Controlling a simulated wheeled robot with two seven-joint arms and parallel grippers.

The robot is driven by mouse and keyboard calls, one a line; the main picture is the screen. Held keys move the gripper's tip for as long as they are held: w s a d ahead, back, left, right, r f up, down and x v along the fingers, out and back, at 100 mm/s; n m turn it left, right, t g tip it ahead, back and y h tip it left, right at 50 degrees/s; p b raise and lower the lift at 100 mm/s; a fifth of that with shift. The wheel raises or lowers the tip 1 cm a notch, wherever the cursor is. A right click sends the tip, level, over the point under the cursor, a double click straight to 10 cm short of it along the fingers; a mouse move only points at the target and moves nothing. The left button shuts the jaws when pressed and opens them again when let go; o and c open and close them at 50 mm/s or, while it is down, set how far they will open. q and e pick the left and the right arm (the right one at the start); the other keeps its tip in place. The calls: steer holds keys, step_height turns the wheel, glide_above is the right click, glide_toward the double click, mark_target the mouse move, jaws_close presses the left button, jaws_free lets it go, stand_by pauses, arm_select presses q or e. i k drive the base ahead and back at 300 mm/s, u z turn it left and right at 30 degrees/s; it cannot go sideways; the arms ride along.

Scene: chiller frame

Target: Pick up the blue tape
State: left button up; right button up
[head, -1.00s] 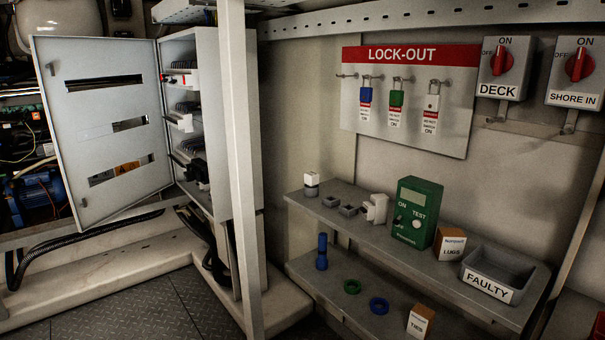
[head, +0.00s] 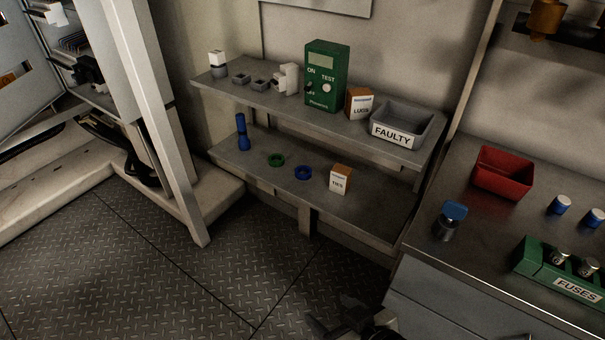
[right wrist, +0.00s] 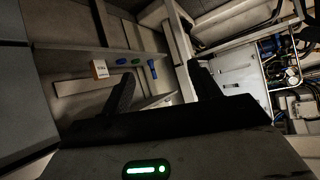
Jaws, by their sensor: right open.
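The blue tape (head: 303,176) is a small ring lying flat on the lower shelf, between the green tape (head: 276,163) and the TIES box (head: 340,180). In the right wrist view the blue tape (right wrist: 121,61) shows small and far off, beside the TIES box. My right gripper (head: 352,322) is at the bottom edge of the head view, low in front of the shelves and well apart from the tape. Its two dark fingers (right wrist: 163,82) are spread and empty in the right wrist view. My left gripper is not in view.
A blue torch (head: 242,134) stands at the lower shelf's left. The upper shelf (head: 225,85) overhangs behind, with a green tester (head: 326,78) and FAULTY bin (head: 404,132). A bench (head: 470,232) with a red bin (head: 503,172) stands right. A post (head: 165,120) stands left.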

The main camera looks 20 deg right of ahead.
mark_target(301, 176)
steer(key=u, duration=0.35)
steer(key=i, duration=1.25)
steer(key=z, duration=0.4)
